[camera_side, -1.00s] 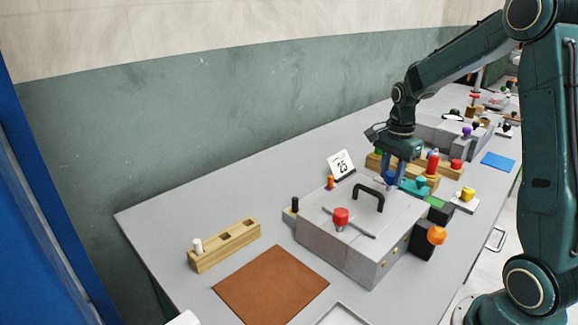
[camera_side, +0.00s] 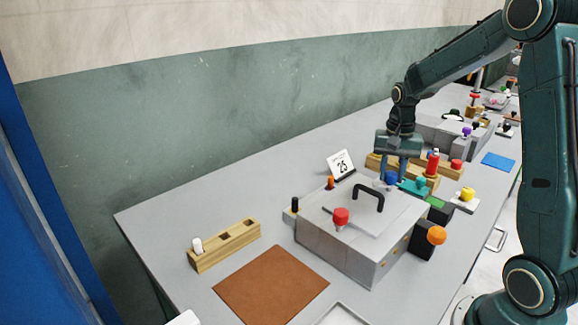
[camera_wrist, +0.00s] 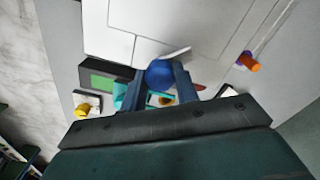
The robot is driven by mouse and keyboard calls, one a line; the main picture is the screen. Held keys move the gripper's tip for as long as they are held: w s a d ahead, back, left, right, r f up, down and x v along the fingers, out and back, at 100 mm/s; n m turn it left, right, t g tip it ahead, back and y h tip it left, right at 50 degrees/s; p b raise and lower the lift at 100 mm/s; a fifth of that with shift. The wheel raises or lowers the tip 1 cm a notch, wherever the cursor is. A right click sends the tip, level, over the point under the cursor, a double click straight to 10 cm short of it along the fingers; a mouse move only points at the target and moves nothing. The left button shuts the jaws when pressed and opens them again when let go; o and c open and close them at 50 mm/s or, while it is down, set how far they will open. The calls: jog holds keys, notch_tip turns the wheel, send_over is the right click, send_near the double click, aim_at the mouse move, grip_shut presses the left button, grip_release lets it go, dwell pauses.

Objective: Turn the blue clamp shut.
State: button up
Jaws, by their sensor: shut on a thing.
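The blue clamp (camera_side: 391,180) has a round blue knob at the back right of a grey press box. My gripper (camera_side: 391,172) reaches straight down onto it. In the wrist view the blue knob (camera_wrist: 159,75) sits between the two fingers of my gripper (camera_wrist: 160,82), which is shut on it. The clamp's lower part is hidden by the fingers and the box.
The grey press (camera_side: 336,247) carries a black handle (camera_side: 369,196) and a red knob (camera_side: 341,216). A teal part (camera_side: 414,187) stands close to the right of my gripper. An orange knob (camera_side: 436,235) sticks out at the front right.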

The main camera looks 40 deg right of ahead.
aim_at(392, 173)
jog(key=n, duration=0.4)
jog(key=shift+n, duration=0.4)
jog(key=n, duration=0.5)
jog(key=o, duration=1)
jog(key=shift+c, duration=0.2)
jog(key=shift+r, duration=0.1)
notch_tip(392, 173, up, 14)
dwell(0.5)
